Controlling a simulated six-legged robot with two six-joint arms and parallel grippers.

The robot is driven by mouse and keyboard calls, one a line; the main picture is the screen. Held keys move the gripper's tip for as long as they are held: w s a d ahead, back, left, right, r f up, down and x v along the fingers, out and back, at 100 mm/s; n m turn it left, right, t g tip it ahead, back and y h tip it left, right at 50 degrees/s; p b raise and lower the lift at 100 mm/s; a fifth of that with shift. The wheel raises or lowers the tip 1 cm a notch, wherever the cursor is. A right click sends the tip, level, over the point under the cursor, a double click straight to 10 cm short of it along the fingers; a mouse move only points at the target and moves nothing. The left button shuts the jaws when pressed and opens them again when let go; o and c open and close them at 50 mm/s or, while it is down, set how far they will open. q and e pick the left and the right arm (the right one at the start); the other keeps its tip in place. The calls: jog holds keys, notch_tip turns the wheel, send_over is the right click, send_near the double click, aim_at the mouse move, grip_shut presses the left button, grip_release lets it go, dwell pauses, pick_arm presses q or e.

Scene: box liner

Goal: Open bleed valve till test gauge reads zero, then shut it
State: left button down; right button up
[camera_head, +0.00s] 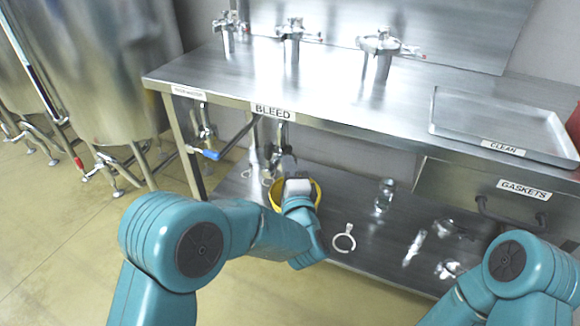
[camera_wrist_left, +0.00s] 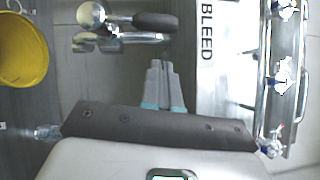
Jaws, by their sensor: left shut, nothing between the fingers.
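The BLEED label (camera_head: 272,111) is on the bench's front edge, and it also shows in the wrist view (camera_wrist_left: 208,33). Below it hangs a metal valve (camera_head: 282,136), partly hidden behind my left gripper. In the wrist view the valve (camera_wrist_left: 110,40) has a dark handle (camera_wrist_left: 155,20). My left gripper (camera_head: 285,158) is just below the valve. In the wrist view its fingers (camera_wrist_left: 160,66) are together, empty, and appear apart from the valve and handle. No gauge dial can be made out. My right arm shows at lower right, but its gripper is out of frame.
A yellow bucket (camera_head: 318,194) stands on the lower shelf behind my left wrist. A blue-handled valve (camera_head: 210,154) is to the left. Several metal fittings stand on the bench top (camera_head: 250,75). A tray (camera_head: 475,125) and GASKETS drawer (camera_head: 480,190) are at right.

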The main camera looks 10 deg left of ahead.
pick_arm(q)
jog(key=r+p+v, duration=0.1)
jog(key=p+v, duration=0.1)
jog(key=v, duration=0.7)
jog(key=a+f+n+g+y, duration=0.2)
jog(key=a+f+g, duration=0.3)
jog(key=a+f, duration=1.05)
jog(key=s+f+n+g+h, duration=0.6)
jog(key=s+f, duration=0.5)
jog(key=f, duration=0.3)
jog(key=s+d+f+n+g+h, duration=0.25)
jog(key=s+d+n+g, duration=0.2)
jog(key=s, duration=0.35)
jog(key=s+d+f+n+g+h, duration=0.1)
jog(key=s+d+n+g+h, duration=0.2)
jog(key=s+n, duration=0.35)
notch_tip(320, 180, up, 23)
jog(key=p, duration=2.2)
jog(key=shift+f, duration=0.2)
